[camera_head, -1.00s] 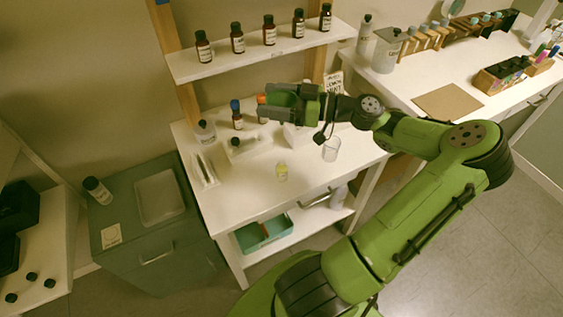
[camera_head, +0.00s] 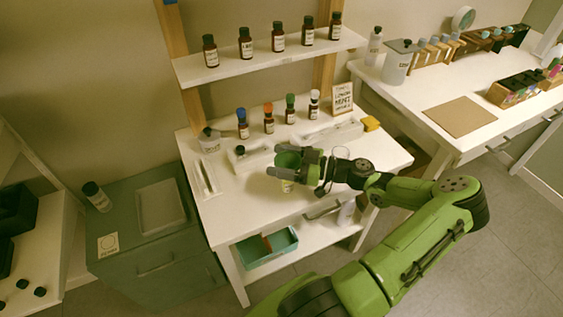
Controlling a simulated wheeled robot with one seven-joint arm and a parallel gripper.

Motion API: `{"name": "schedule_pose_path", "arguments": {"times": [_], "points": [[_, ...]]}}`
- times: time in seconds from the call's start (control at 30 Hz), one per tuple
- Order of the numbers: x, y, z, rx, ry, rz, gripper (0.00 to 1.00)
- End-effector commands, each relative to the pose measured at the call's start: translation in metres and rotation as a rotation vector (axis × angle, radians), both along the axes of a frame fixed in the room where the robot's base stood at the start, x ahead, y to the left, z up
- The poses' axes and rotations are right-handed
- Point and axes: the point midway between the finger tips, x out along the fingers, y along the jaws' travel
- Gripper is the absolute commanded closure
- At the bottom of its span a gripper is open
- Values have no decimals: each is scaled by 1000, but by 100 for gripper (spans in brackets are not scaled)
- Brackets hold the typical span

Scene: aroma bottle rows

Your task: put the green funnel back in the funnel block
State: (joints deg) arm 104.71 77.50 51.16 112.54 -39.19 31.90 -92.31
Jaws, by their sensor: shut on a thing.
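My gripper (camera_head: 287,165) is shut on the green funnel (camera_head: 288,158), holding it over the white table, right of a low white block. That block (camera_head: 252,160) has a dark round thing (camera_head: 240,150) at its left end. A longer white block (camera_head: 332,133) lies further back, behind my gripper. I cannot tell for sure which of the two is the funnel block. A small vial with yellowish contents (camera_head: 287,187) shows just below my gripper and is partly hidden by it.
Bottles with blue (camera_head: 242,124), orange (camera_head: 269,119), green (camera_head: 290,108) and white (camera_head: 314,105) caps stand behind the blocks. A narrow tray (camera_head: 206,178) and a jar (camera_head: 209,141) are at the left. A sign (camera_head: 342,98) stands at the back. The table front is clear.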

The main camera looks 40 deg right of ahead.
Motion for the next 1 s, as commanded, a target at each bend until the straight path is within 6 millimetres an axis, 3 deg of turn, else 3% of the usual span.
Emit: {"name": "schedule_pose_path", "arguments": {"times": [0.27,0.3,0.47,0.83,1.0], "points": [[0,0,-3,-1,-1,1,55],[0,0,-3,-1,-1,0,25],[0,0,-1,-1,-1,0,1],[0,-1,2,3,-3,-1,1],[-37,-27,-1,-3,3,-6,1]]}}
